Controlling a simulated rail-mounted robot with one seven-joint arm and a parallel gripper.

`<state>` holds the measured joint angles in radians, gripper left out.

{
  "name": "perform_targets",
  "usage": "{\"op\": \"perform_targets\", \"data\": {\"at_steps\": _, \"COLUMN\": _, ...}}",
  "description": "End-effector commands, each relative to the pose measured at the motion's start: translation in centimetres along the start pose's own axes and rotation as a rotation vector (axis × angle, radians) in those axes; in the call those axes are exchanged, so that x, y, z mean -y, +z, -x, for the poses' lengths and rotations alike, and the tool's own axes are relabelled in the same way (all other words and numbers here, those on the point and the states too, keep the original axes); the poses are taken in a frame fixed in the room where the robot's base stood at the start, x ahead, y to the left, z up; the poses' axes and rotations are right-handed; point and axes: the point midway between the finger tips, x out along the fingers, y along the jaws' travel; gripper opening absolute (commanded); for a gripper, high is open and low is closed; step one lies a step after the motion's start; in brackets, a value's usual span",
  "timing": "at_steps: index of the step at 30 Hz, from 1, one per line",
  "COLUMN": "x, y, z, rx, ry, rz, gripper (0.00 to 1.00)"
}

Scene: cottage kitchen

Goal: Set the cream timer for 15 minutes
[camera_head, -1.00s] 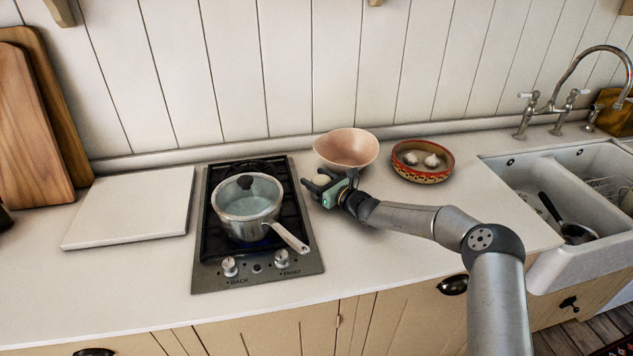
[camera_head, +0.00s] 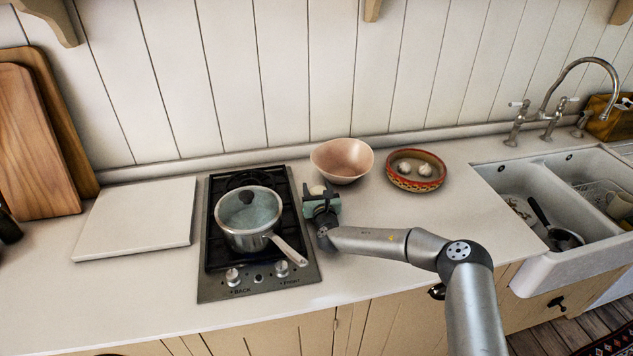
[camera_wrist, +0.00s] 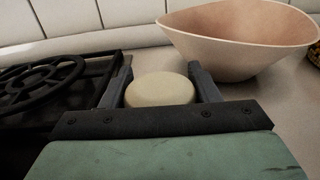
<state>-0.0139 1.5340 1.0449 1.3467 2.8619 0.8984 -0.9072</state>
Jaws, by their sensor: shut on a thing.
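The cream timer (camera_wrist: 160,89) is a small round cream thing on the counter, between the two fingers of my gripper (camera_wrist: 162,88) in the wrist view. In the head view the timer (camera_head: 317,190) shows just beyond my gripper (camera_head: 320,193), right of the hob and in front of the pink bowl. My gripper is shut on the timer, with a finger at each side of it. No dial marks or numbers can be read on the timer.
A lidded saucepan (camera_head: 249,217) sits on the black hob (camera_head: 208,240), its handle pointing toward my gripper's side. The pink bowl (camera_head: 342,160) stands close behind the timer. A patterned dish (camera_head: 416,184) with garlic is to the right. The counter in front is clear.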

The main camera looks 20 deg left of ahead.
Motion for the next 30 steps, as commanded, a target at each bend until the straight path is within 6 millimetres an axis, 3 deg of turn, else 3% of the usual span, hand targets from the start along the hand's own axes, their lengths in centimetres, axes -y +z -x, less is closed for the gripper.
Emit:
{"op": "perform_targets", "data": {"at_steps": 9, "x": 0.34, "y": 0.02, "z": -0.04, "rx": 0.002, "ry": -0.079, "rz": 0.002, "gripper": 0.33}}
{"op": "perform_targets", "data": {"at_steps": 30, "x": 0.29, "y": 0.04, "z": -0.05, "rx": 0.003, "ry": -0.078, "rz": 0.004, "gripper": 0.33}}
